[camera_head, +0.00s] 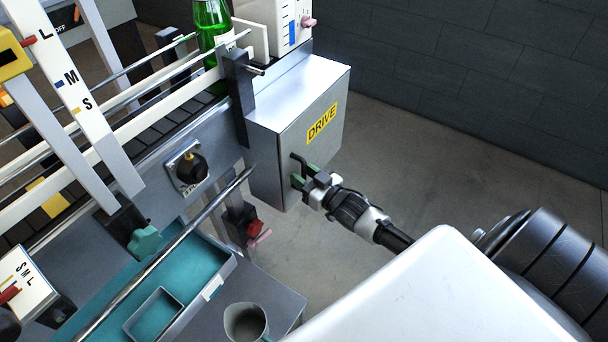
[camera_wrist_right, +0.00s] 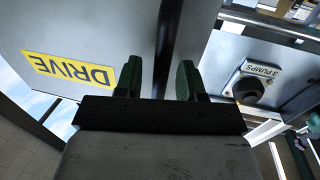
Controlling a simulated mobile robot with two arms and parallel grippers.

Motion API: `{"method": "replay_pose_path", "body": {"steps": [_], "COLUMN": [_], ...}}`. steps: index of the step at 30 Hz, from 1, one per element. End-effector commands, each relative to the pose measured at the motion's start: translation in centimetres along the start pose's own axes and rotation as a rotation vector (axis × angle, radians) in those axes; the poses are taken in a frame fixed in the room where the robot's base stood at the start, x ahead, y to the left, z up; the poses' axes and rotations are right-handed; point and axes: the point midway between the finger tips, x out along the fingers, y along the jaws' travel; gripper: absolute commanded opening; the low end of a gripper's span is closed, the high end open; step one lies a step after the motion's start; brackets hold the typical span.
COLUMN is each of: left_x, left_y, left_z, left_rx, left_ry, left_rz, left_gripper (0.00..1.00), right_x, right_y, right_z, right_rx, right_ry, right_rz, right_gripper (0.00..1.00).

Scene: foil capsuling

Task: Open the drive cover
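The drive cover (camera_head: 285,150) is a grey metal box face with a yellow DRIVE label (camera_head: 321,122), at the end of the conveyor. It looks shut. In the right wrist view the cover (camera_wrist_right: 100,28) and its label (camera_wrist_right: 68,72) appear upside down. A dark bar handle (camera_head: 297,160) is on the cover near its lower left edge. My right gripper (camera_head: 308,181) is at this handle. In the right wrist view its green fingertips (camera_wrist_right: 159,80) stand apart, with the dark bar (camera_wrist_right: 168,40) between them; firm contact is not evident. My left gripper is not in view.
A 3 PUMPS knob (camera_head: 188,168) is on the conveyor side, left of the cover. A green bottle (camera_head: 211,25) stands on the conveyor. A teal tray (camera_head: 205,262) and a grey cup (camera_head: 245,322) are at the lower left. Floor right of the cover is clear.

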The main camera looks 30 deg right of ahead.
Motion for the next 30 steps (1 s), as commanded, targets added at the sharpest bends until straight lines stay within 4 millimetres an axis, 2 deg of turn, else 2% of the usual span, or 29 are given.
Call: {"method": "replay_pose_path", "body": {"steps": [1, 6, 9, 20, 26, 30], "left_x": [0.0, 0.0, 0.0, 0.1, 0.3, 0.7], "left_y": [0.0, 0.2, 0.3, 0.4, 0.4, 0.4], "left_z": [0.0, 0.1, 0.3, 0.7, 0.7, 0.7], "left_rx": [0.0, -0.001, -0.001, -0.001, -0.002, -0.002], "left_ry": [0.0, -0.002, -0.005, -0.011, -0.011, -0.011], "left_rz": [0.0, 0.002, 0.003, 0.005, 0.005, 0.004], "left_gripper": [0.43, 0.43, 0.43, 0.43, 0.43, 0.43], "right_x": [0.0, 0.0, 0.0, -0.5, -2.5, -4.8], "right_y": [0.0, 0.0, 0.0, 0.2, 1.0, 2.3], "right_z": [0.0, 0.0, 0.0, 0.1, 0.1, 0.2], "right_rx": [0.0, 0.0, 0.0, -0.001, -0.008, -0.009], "right_ry": [0.0, 0.0, 0.0, -0.001, -0.005, -0.008], "right_rz": [0.0, 0.0, 0.0, -0.013, -0.084, -0.175], "right_gripper": [0.37, 0.11, 0.0, 0.0, 0.0, 0.0]}}
